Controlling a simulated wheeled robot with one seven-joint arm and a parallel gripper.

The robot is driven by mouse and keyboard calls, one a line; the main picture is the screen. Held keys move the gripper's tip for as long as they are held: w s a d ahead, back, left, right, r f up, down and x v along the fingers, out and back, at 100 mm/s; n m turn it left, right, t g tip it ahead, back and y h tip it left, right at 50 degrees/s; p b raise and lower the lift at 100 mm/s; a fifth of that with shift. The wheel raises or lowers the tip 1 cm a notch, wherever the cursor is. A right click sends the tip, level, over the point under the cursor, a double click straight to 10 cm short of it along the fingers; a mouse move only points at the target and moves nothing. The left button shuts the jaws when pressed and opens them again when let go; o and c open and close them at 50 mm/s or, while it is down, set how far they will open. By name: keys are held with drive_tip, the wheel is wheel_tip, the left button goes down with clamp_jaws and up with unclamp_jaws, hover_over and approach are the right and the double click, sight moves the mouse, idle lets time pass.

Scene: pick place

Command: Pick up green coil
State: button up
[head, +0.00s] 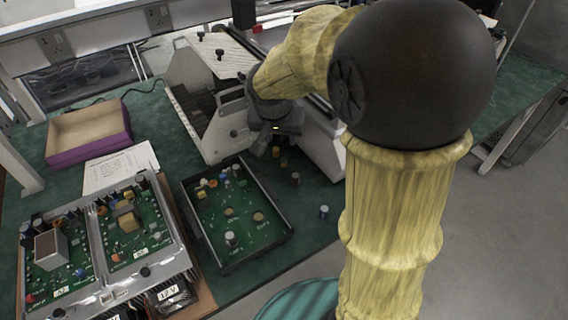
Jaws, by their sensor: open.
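My gripper (268,142) is a dark end piece at the end of my arm, just above the green table, in front of the grey machine. It is open; its fingertips are small and partly dark here. Small cylindrical parts stand on the table below and to the right of it: an orange one (276,152), a brownish one (283,163) and a grey-brown one (296,179). I cannot pick out a green coil for certain. Round tan coil-like parts (258,217) lie in the black-rimmed tray (187,217) with a green board.
A grey machine (216,132) stands close behind my gripper. A purple-sided box (92,152), a paper sheet (120,166) and a metal-framed board assembly (100,248) are at left. A blue-grey cylinder (324,211) stands near the table's right edge. My arm hides much at right.

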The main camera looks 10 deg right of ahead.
drive_tip(key=b, duration=0.2)
hover_over(284, 159)
drive_tip(key=s+a, duration=0.1)
drive_tip(key=s, duration=0.2)
wheel_tip(284, 159, down, 11)
drive_tip(key=shift+f, duration=0.1)
drive_tip(key=shift+w, duration=0.1)
drive_tip(key=shift+f, duration=0.1)
drive_tip(key=x, duration=0.5)
drive_tip(key=shift+w, duration=0.3)
clamp_jaws()
drive_tip(key=shift+r, duration=0.2)
